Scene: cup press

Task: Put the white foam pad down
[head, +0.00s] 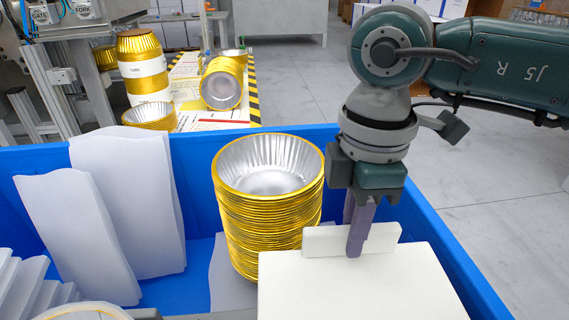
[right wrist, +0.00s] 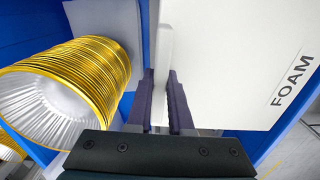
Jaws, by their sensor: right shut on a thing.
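The white foam pad (head: 322,242) is a thin, pale slab. My right gripper (head: 355,252) points down and is shut on it, with the fingers on its two broad faces. In the right wrist view the pad (right wrist: 163,48) stands edge-on between the finger tips of my right gripper (right wrist: 161,82). A white box marked FOAM (right wrist: 235,60) lies right beside it. In the head view the pad overlaps the far edge of this box (head: 360,295). I cannot tell whether they touch. My left gripper is not in view.
A tall stack of gold-rimmed foil cups (head: 268,210) stands just left of the pad in the blue bin (head: 440,235). White sheets (head: 130,190) lean at the bin's left. Beyond it, a table with yellow-black edging (head: 254,105) holds more cups (head: 222,85).

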